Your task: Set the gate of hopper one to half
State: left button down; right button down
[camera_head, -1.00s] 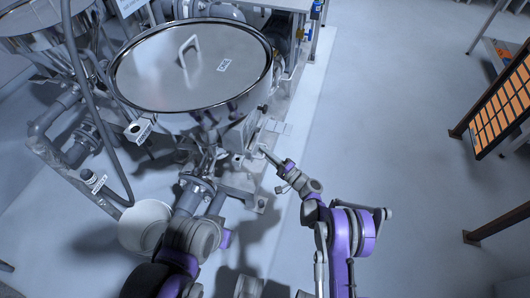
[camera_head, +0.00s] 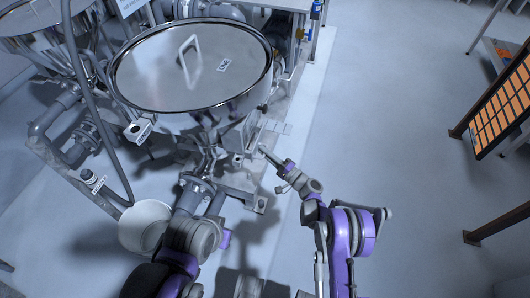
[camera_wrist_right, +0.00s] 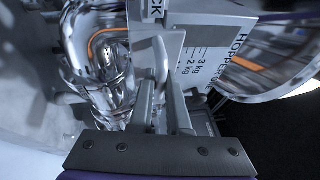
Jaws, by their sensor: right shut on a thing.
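A steel hopper with a round lid (camera_head: 190,65) stands left of centre in the head view. A pale scale plate (camera_wrist_right: 205,45) reading "HOPPER", with 2 kg and 3 kg marks, shows in the right wrist view. My right gripper (camera_head: 263,149) reaches in low at the hopper's right side. In the wrist view its fingers (camera_wrist_right: 161,95) are shut on a narrow grey metal part (camera_wrist_right: 160,62) just below the plate. I cannot tell the gate's opening. My left arm (camera_head: 195,232) reaches under the hopper's front; its fingertips are not clear.
A white bucket (camera_head: 145,227) stands on the floor at left. A second hopper (camera_head: 30,25) and grey pipes (camera_head: 45,122) are at the upper left. A rack with an orange panel (camera_head: 500,110) stands far right. The floor between is clear.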

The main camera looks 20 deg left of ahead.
jog(key=shift+d, duration=0.15)
jog(key=d+b, duration=0.1)
jog(key=d, duration=0.3)
jog(key=shift+s, duration=0.1)
jog(key=c, duration=1.2)
grip_release()
jog(key=shift+a, duration=0.15)
jog(key=shift+o, duration=0.2)
jog(key=v, duration=1.1)
jog(key=shift+p, duration=0.35)
